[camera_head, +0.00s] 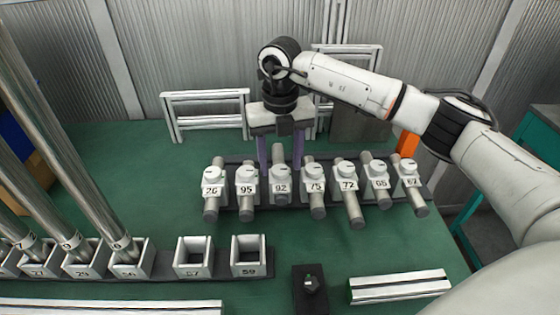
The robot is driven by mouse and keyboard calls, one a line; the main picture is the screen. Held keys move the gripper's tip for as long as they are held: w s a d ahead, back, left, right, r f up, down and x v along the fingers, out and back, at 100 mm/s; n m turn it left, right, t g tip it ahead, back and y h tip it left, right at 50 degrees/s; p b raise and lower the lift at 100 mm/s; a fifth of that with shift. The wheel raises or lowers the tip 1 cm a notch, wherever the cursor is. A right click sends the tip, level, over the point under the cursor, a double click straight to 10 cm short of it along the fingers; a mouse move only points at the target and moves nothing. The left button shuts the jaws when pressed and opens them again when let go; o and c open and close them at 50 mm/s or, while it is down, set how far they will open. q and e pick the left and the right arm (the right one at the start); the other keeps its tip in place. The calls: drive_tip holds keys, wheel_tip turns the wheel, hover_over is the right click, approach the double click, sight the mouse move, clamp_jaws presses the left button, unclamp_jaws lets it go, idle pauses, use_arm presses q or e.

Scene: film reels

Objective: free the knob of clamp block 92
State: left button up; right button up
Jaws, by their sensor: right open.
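Clamp block 92 (280,188) is third from the left in a row of grey numbered clamp blocks on a dark rail. Its pale round knob (281,171) shows on top. My right gripper (280,160) points down over block 92, its two dark purple fingers spread apart, one to each side of the knob's line. I see no contact with the knob; how far behind or above it the fingertips are is hard to tell. My left gripper is not in view.
Neighbouring blocks 95 (246,186) and 75 (314,184) stand close on either side, holding short grey cylinders. Tall metal tubes (95,210) stand in sockets at left. Empty socket 59 (248,268) and a black block (311,290) are in front. White frames (205,96) stand behind.

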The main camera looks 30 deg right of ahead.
drive_tip(key=shift+f, duration=0.35)
drive_tip(key=c, duration=1)
drive_tip(key=shift+c, duration=0.2)
